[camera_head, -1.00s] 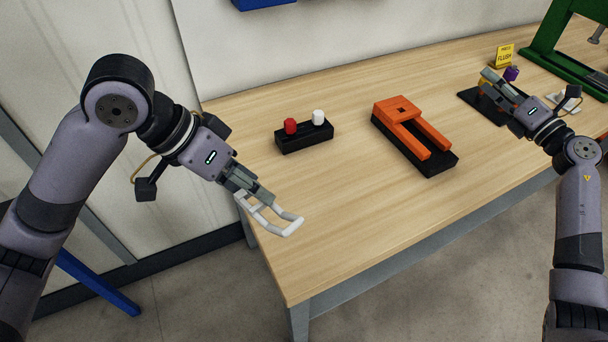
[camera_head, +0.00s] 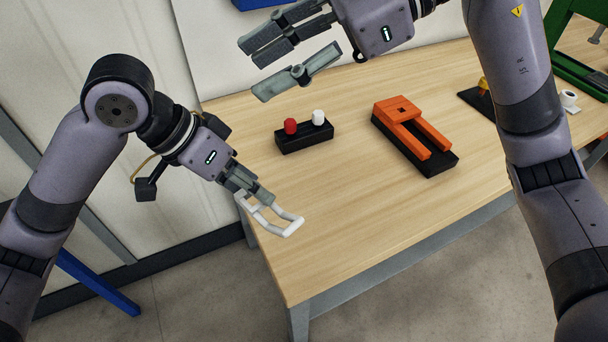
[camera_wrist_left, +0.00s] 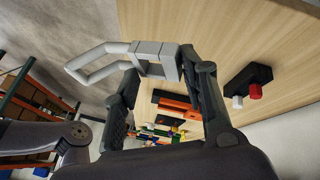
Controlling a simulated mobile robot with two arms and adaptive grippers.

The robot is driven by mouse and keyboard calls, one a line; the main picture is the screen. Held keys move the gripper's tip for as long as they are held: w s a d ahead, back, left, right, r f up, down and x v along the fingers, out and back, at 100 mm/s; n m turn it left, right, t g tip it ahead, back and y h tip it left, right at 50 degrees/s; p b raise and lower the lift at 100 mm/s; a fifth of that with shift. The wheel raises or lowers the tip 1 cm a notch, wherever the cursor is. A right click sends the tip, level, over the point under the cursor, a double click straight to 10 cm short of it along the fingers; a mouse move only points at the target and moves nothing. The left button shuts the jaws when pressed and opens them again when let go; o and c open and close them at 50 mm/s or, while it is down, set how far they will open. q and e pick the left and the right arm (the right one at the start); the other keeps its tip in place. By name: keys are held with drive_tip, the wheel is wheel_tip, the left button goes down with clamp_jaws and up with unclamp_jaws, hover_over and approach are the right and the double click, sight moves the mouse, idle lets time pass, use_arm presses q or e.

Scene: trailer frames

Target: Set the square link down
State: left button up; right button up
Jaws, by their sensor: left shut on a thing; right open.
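The square link is a light grey open frame (camera_head: 289,228) at the near left edge of the table. My left gripper (camera_head: 262,196) is shut on one side of it. In the left wrist view, the link (camera_wrist_left: 88,62) sticks out to the left from between the fingers (camera_wrist_left: 165,85). In the head view it appears over the table's left edge; whether it touches the table I cannot tell. My right gripper (camera_head: 258,68) is open and empty, raised at the top of the head view, left of the orange part and away from the link.
A black block with a red and a white knob (camera_head: 306,142) stands at the table's back left. An orange forked part (camera_head: 405,112) lies on a black base. The wooden table's front (camera_head: 340,220) is clear.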

drive_tip(key=s+d+f+n+t+h, duration=0.25)
drive_tip(key=s+f+n+h, duration=0.25)
drive_tip(key=s+f+h, duration=0.4)
drive_tip(key=x, duration=1.1)
drive_tip(key=shift+s+d+h, duration=0.25)
drive_tip(key=shift+h, duration=0.15)
drive_tip(key=shift+c, duration=0.2)
use_arm(q)
drive_tip(key=shift+s, duration=0.1)
use_arm(e)
clamp_jaws()
use_arm(q)
drive_tip(key=o, duration=1.4)
drive_tip(key=shift+c, duration=0.2)
